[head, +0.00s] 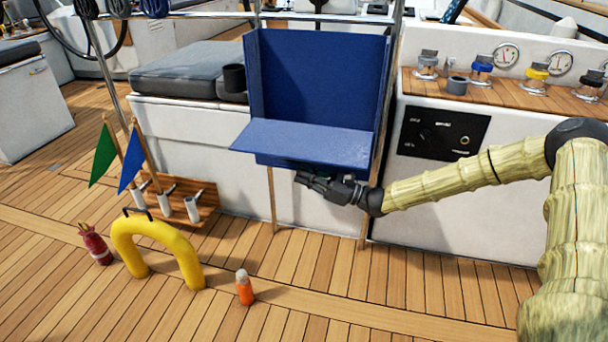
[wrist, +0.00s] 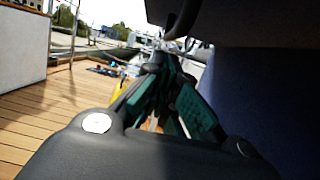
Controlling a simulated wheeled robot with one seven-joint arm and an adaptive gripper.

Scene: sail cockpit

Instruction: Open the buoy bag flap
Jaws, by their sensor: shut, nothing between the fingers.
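The blue buoy bag (head: 318,75) hangs upright on thin wooden legs, and its inner back wall and sides show. Its blue flap (head: 305,138) sticks out toward the camera, roughly level, at the lower front of the bag. My gripper (head: 300,177) is just below the flap, pointing left, shut and empty. In the wrist view its fingers (wrist: 168,85) are together, under a dark surface at the upper right that looks like the flap's underside. I cannot tell whether the gripper touches the flap.
A yellow horseshoe buoy (head: 160,238), an orange-and-white canister (head: 244,287) and a red item (head: 95,244) stand on the deck. Green and blue flags (head: 130,168) stand in a wooden rack (head: 205,205). A control panel (head: 445,133) is at the right.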

